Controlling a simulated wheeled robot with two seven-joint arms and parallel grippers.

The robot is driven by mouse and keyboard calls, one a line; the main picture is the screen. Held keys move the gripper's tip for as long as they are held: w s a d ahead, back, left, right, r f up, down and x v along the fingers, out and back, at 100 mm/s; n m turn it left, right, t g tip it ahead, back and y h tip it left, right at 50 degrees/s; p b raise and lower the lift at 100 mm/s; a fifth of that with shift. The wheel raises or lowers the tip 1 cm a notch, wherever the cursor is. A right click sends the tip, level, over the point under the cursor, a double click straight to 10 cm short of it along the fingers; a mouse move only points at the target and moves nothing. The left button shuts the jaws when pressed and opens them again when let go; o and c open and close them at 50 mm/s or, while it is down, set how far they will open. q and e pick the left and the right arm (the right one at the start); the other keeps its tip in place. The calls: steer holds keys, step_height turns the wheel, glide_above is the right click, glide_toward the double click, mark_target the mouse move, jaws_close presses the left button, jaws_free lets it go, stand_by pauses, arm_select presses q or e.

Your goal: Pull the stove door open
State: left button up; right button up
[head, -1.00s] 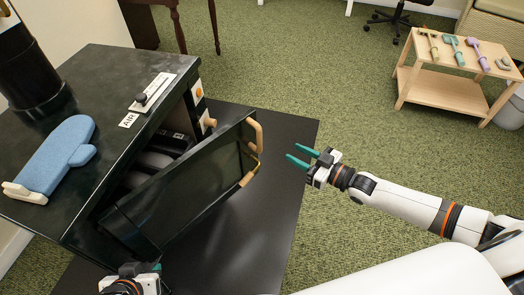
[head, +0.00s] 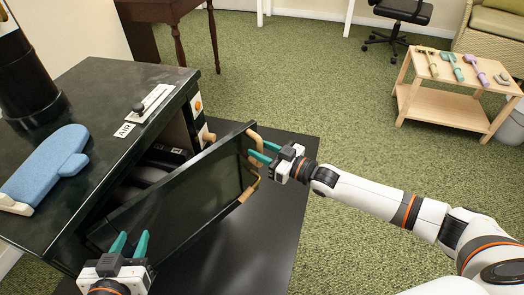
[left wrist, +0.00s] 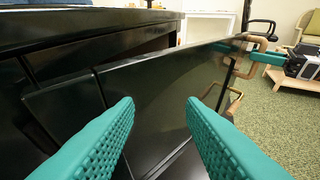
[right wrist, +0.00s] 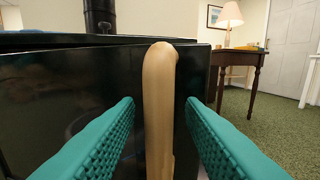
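The black stove (head: 110,85) stands at the left in the head view. Its door (head: 185,195) is ajar, with a dark gap between it and the stove body. The door's tan curved handle (head: 256,142) is on its free edge. My right gripper (head: 261,152) is open at the handle; in the right wrist view the handle (right wrist: 158,110) stands upright between the two teal fingers, with gaps on both sides. My left gripper (head: 129,243) is open and empty, near the hinge end of the door; in the left wrist view the door (left wrist: 165,95) lies ahead of its fingers.
A blue oven mitt (head: 48,165) and an air slider (head: 150,102) are on the stove top. A black floor mat (head: 265,235) lies under the stove. A wooden table (head: 450,105) with tools stands at the back right. Green carpet between is clear.

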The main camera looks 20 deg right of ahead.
steer(key=shift+w+a, duration=0.2)
steer(key=shift+w, duration=0.1)
jaws_close()
